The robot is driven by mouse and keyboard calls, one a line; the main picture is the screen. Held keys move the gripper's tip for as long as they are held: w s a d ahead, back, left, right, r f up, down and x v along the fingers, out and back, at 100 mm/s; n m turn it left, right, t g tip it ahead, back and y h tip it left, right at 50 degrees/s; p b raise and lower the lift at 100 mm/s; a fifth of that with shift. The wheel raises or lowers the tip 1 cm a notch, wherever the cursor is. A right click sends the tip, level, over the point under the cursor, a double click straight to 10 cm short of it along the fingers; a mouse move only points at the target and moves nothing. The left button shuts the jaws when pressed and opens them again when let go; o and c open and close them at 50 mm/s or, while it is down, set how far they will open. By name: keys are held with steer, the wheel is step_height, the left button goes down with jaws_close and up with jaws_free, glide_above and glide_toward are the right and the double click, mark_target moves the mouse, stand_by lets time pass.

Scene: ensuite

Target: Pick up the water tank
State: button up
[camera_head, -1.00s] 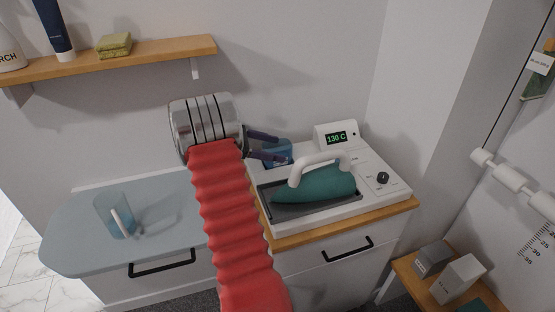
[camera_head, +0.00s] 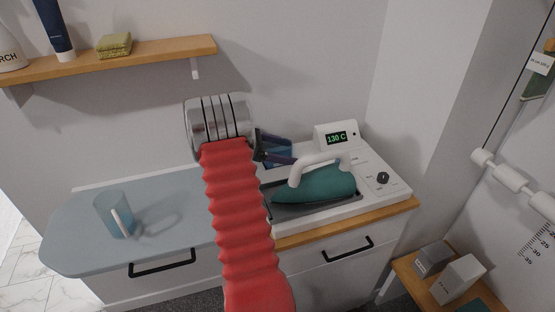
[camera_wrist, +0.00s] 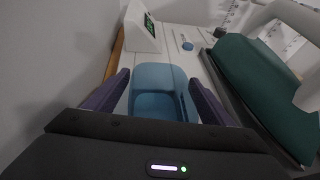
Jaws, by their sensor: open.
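The water tank is a translucent blue container (camera_wrist: 158,104) at the left rear of the white iron station (camera_head: 375,205). In the head view the tank (camera_head: 284,147) is partly hidden behind my fingers and the iron handle. My gripper (camera_wrist: 158,78) is open, with one purple finger on each side of the tank. The fingers reach along its sides; whether they touch it I cannot tell. In the head view my gripper (camera_head: 293,151) overlaps the tank, and the near finger is close to the iron's white handle.
A teal iron (camera_head: 318,187) rests on the station, right beside my gripper. The display (camera_head: 336,138) reads 130 C. A clear blue cup (camera_head: 112,215) stands on the grey board (camera_head: 75,245) at left. The wall is close behind. A wooden shelf (camera_head: 150,52) is above left.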

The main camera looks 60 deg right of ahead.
steer(key=c, duration=1.3)
steer(key=shift+r, duration=0.25)
steer(key=shift+r, duration=4.8)
